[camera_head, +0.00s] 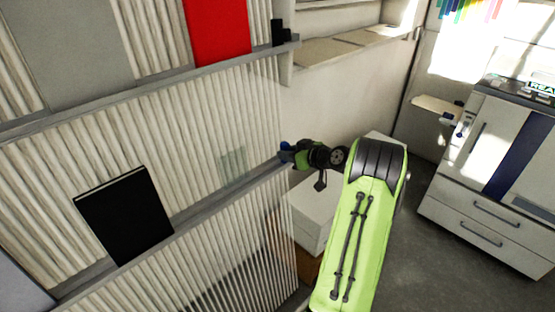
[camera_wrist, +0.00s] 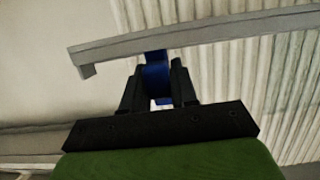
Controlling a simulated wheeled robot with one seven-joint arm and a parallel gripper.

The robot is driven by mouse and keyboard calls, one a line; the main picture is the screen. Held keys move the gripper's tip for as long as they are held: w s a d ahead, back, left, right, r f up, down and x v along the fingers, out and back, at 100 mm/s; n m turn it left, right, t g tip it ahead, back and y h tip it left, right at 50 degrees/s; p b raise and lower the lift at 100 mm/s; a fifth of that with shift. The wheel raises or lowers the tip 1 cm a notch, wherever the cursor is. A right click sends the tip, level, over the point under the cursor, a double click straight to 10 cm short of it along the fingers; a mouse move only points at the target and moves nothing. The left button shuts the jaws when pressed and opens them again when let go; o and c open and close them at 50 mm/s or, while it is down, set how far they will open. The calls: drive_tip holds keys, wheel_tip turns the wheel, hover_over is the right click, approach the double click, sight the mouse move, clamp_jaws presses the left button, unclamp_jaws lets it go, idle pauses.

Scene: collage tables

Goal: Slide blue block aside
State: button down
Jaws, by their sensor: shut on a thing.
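The blue block (camera_head: 286,152) is at the right end of the lower grey rail (camera_head: 225,186) on the ribbed panel. In the wrist view the blue block (camera_wrist: 157,80) sits between the two dark fingers of my gripper (camera_wrist: 158,86), against the rail (camera_wrist: 200,39). My gripper (camera_head: 290,155) is shut on the block and partly hides it in the head view. The rail's free end shows to the left of the block in the wrist view.
A black panel (camera_head: 124,215) leans on the lower rail at left. The upper rail (camera_head: 140,92) carries a grey panel (camera_head: 70,50), a red panel (camera_head: 217,30) and a small black block (camera_head: 279,34). White boxes (camera_head: 312,215) stand below my arm. A white cabinet (camera_head: 490,185) stands at right.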

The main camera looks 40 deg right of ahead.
drive_tip(key=shift+d, duration=1.25)
drive_tip(key=c, duration=1)
unclamp_jaws()
drive_tip(key=shift+o, duration=0.2)
drive_tip(key=p+v, duration=0.2)
drive_tip(key=v, duration=1.3)
drive_tip(key=shift+s+r, duration=0.25)
drive_tip(key=shift+s, duration=0.1)
